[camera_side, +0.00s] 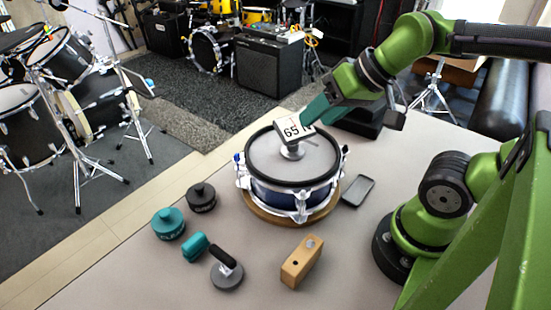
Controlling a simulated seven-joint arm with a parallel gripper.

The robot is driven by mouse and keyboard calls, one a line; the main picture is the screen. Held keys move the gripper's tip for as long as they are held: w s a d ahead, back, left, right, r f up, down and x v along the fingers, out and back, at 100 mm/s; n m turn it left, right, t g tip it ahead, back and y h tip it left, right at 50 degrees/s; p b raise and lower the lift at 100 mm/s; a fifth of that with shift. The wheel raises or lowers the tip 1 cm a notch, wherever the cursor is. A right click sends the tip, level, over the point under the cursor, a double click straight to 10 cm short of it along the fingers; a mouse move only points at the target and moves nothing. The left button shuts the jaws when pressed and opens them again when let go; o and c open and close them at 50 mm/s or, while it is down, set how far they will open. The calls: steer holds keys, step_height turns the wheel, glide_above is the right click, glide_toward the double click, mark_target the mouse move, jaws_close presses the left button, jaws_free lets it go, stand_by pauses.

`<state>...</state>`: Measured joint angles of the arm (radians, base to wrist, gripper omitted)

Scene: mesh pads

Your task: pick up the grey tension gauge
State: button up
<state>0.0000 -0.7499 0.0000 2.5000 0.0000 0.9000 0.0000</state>
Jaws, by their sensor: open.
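The grey tension gauge (293,151) stands on the head of a small drum (261,157). It has a round grey foot, a short stem and a tilted white display reading about "65", with a further mark partly covered. My gripper (312,115), with teal fingers, comes down from the upper right to the gauge's display end. The jaws are open, and a finger overlaps the display's right edge in the picture. I cannot tell whether it touches the gauge. The far finger is mostly hidden.
The drum sits on a round wooden board (263,216). Around it lie a dark tray (358,191), a wooden block (301,262), a grey disc with black handle (227,273), a teal piece (195,246), and teal (168,224) and black (201,197) knobbed weights.

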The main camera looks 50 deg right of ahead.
steer(key=o, duration=0.5)
steer(key=shift+c, duration=0.2)
